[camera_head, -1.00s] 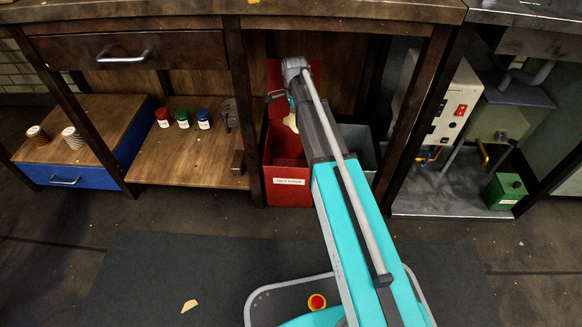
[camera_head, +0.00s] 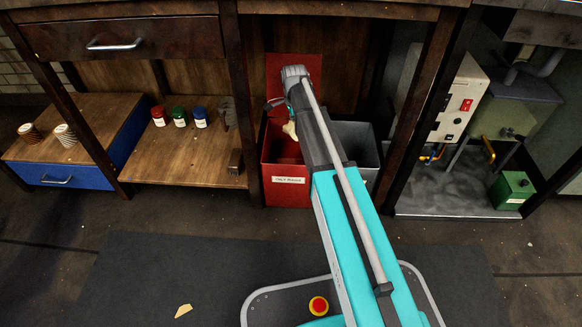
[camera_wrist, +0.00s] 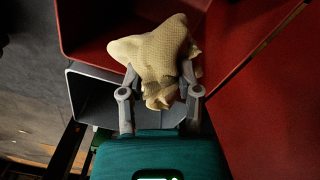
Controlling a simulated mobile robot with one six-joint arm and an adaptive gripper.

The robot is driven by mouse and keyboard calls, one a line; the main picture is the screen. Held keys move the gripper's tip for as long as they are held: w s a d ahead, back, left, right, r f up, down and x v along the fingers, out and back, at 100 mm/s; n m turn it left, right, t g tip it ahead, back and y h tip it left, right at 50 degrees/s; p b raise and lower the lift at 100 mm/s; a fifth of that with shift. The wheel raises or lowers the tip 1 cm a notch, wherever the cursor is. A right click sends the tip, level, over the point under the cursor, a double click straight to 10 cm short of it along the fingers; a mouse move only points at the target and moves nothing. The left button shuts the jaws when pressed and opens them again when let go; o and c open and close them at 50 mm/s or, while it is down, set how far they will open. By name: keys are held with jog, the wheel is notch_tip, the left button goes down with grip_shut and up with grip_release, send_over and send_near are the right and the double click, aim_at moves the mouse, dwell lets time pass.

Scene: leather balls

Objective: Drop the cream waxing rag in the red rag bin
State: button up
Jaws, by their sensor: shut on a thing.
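The cream rag (camera_wrist: 150,50) is bunched between the fingers of my gripper (camera_wrist: 160,92), which is shut on it. In the head view the rag (camera_head: 290,130) shows as a small pale patch beside my gripper, at the mouth of the red bin (camera_head: 287,193). The red bin has its lid (camera_head: 287,68) raised at the back and a white label on its front. In the wrist view the rag hangs over the opening of the red bin (camera_wrist: 82,48). My arm hides part of the bin's right side, and the fingertips are hidden in the head view.
A grey bin (camera_head: 357,144) stands right of the red one. The bench's wooden leg (camera_head: 240,100) is close on the left. Small jars (camera_head: 180,118) stand on the shelf. A white control box (camera_head: 458,98) is at right.

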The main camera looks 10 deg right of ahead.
jog(key=o, duration=1.1)
jog(key=shift+r, duration=0.2)
